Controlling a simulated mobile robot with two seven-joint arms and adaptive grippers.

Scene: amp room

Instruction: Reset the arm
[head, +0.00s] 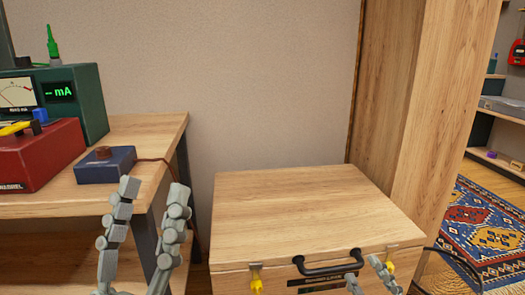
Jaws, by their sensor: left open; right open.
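My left gripper (154,190) is open and empty, its two grey fingers pointing up in front of the left bench. My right gripper (364,271) is open at the bottom edge, its fingertips just in front of the black handle of the wooden chest. Most of the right gripper is cut off by the picture edge. I cannot tell whether its fingers touch the handle. The rest of both arms is largely out of view.
The wooden chest (300,200) has a clear lid, a black handle (328,270) and yellow latches (256,283). The left bench (150,130) bears a green meter (85,100), a red box (45,155) and a blue box (105,170). A wooden panel (410,110) stands behind, right of the chest.

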